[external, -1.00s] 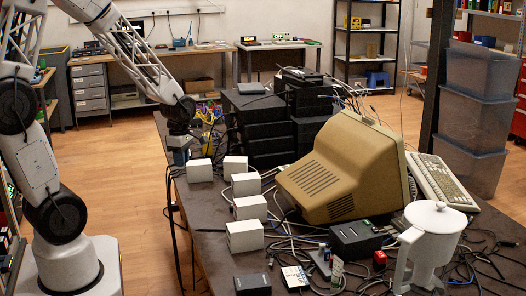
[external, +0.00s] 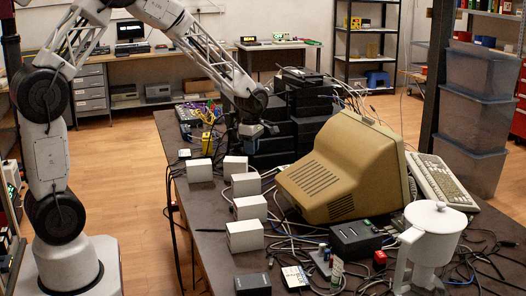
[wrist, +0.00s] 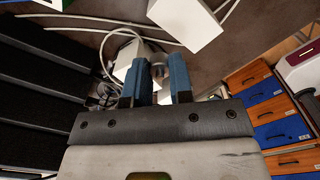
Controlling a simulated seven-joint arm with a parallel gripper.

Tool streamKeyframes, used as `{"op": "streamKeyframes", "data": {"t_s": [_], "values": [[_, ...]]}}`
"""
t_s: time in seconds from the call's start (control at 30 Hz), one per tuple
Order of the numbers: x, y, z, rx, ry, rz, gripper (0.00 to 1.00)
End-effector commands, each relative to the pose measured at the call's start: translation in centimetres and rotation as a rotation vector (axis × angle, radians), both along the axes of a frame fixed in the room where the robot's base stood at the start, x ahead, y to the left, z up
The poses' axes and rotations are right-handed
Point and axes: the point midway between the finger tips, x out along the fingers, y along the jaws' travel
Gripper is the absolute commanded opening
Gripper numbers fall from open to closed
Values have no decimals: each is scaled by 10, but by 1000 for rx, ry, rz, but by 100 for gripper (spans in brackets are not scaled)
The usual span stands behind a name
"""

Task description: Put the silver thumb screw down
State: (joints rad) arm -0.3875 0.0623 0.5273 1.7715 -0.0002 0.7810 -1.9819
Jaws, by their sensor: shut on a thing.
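My gripper (external: 249,149) hangs over the table beside the black stack, above and behind the white boxes. In the wrist view its two blue fingers (wrist: 159,80) are nearly parallel with a narrow gap between them. A small silver-grey piece, seemingly the silver thumb screw (wrist: 158,72), shows in that gap, held between the fingers. Its shape is mostly hidden by the fingers. In the external view the screw is too small to make out.
Several white boxes (external: 246,184) stand in a row along the table (external: 205,262). A stack of black devices (external: 271,146) stands next to my gripper. A beige monitor (external: 340,172), loose cables and a white jug (external: 428,240) crowd the right side.

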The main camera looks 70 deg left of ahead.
Motion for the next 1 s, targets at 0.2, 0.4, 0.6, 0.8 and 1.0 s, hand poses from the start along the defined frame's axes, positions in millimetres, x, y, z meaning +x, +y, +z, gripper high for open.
{"op": "streamKeyframes", "data": {"t_s": [0.2, 0.4, 0.6, 0.8, 1.0], "values": [[21, -1, -13, -1, 3, -13, 0], [21, 0, -40, 0, 1, -13, 0], [21, 0, -52, 0, 0, -12, 0], [21, 0, -53, 0, 0, -12, 0], [22, 0, -53, 0, 0, -12, 0]]}}
